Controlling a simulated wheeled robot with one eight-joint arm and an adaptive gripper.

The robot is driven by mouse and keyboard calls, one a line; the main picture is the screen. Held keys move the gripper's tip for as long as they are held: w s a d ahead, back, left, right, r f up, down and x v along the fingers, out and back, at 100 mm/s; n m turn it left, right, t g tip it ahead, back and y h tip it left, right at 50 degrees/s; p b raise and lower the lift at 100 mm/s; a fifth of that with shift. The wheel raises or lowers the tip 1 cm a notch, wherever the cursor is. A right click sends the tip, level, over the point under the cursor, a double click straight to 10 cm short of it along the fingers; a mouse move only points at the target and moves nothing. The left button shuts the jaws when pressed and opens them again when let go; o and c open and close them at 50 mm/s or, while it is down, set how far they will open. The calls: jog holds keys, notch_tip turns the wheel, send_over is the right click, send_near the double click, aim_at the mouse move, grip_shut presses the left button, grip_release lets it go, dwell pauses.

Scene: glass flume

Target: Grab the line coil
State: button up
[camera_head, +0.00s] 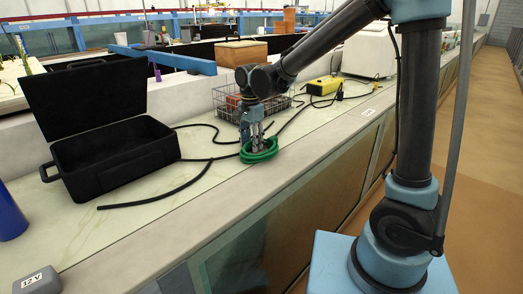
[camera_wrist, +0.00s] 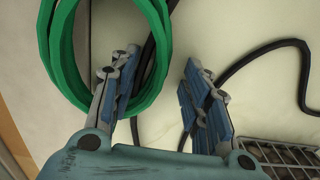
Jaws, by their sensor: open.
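The line coil (camera_head: 259,151) is a green ring lying on the pale bench top near its front edge. In the wrist view the coil (camera_wrist: 52,60) fills the upper left. My gripper (camera_head: 256,147) points down at the coil, and its fingers overlap the coil in the head view. In the wrist view my gripper (camera_wrist: 160,85) is open. A black cable passes between the fingers. I cannot tell whether a finger touches the coil.
An open black case (camera_head: 118,158) stands left of the coil, with black cable (camera_head: 170,192) lying between them. A wire basket (camera_head: 228,106) stands just behind my gripper. A yellow device (camera_head: 325,85) lies farther back. A grey 12 V box (camera_head: 38,281) is at the near left.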

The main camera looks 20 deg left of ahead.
jog(key=shift+f, duration=0.1)
jog(key=shift+c, duration=0.3)
grip_shut()
